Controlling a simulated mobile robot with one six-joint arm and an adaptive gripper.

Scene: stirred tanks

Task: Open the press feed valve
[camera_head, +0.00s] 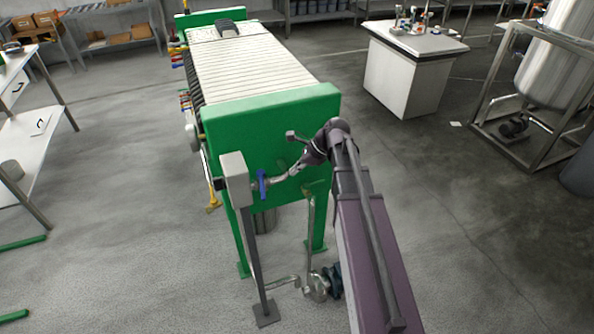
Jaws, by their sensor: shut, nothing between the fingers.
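A filter press with a green end plate (275,128) and a stack of white plates (240,65) stands in the middle. A short pipe comes out of the green end plate's face, and a blue handle (262,184) stands upright on it; I take this to be the press feed valve. My arm reaches in from the lower right. My gripper (294,171) is shut and empty, just right of the blue handle and in front of the green plate. A small gap seems to lie between them. My gripper hides part of the pipe.
A grey box on a post (236,167) stands close left of the blue handle. A pump (318,287) and piping are on the floor below. A yellow handle (213,203) hangs at the press's left. A white cabinet (405,75) stands behind right.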

